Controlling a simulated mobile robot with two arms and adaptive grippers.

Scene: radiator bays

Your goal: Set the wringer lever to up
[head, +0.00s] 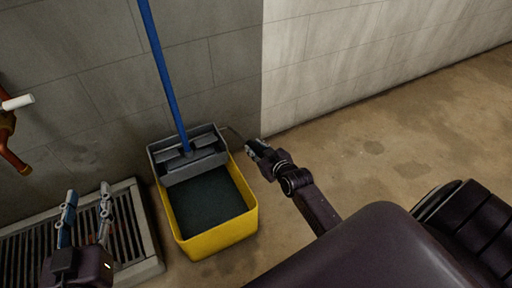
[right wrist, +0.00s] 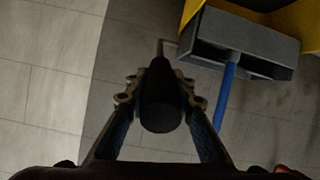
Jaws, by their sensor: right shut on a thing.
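The grey wringer (head: 205,163) sits on the back end of the yellow mop bucket (head: 222,236). Its thin lever (head: 236,134) sticks out from the wringer's right side towards my right gripper (head: 258,150). In the right wrist view the lever's black grip (right wrist: 160,108) lies between the fingers of my right gripper (right wrist: 160,98), which is shut on it. The lever's thin rod runs on to the grey wringer (right wrist: 240,38). The lever's exact angle is hard to tell. My left gripper (head: 88,197) is open and empty over the floor grate.
A blue mop handle (head: 163,70) rises from the wringer. A metal floor grate (head: 125,222) lies left of the bucket. An orange pipe with a white handle (head: 18,102) is on the left wall. The wall is close behind; floor at right is clear.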

